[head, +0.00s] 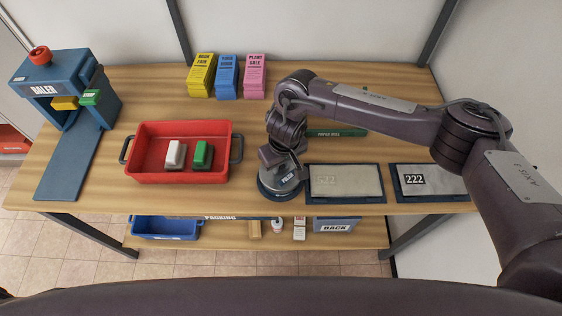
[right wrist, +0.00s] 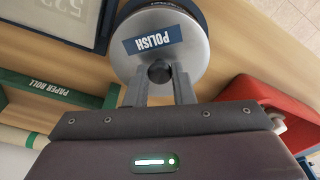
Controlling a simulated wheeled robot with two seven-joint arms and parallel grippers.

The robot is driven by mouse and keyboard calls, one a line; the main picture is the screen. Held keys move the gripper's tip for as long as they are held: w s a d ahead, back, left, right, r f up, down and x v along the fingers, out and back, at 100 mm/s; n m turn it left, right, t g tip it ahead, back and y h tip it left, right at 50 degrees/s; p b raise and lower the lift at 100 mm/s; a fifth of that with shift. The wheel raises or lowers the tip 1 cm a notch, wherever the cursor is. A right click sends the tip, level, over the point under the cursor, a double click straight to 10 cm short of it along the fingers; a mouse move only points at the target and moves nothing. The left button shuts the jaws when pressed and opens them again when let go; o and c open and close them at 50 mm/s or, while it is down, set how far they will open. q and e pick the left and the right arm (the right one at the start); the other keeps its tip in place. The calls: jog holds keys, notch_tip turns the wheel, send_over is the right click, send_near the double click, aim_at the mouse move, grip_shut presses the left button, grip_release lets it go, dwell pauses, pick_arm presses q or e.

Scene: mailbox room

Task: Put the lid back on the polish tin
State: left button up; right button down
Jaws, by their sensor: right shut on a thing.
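The polish lid (head: 287,183) is a silver disc with a blue POLISH label and a dark knob. It also shows in the right wrist view (right wrist: 186,58). My right gripper (right wrist: 160,75) has its two fingers around the knob and is shut on it; in the head view the gripper (head: 278,160) comes down on the lid from above. The dark blue polish tin (head: 268,194) is under the lid near the table's front edge, mostly covered. I cannot tell whether the lid touches the tin all round. My left gripper is not in view.
A red tray (head: 180,177) with a white and a green block stands left of the tin. Framed number plates (head: 345,181) lie close on its right. A green paper roll bar (head: 337,132) lies behind. The blue baler (head: 62,90) stands far left.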

jog(key=shift+f+p, duration=0.15)
jog(key=shift+p, duration=0.45)
dwell(0.9)
jog(key=c, duration=0.7)
grip_release()
notch_tip(320, 180, up, 5)
jog(key=p, duration=0.5)
jog(key=shift+f, duration=0.15)
jog(key=shift+r+p, duration=0.55)
jog(key=shift+r, duration=0.6)
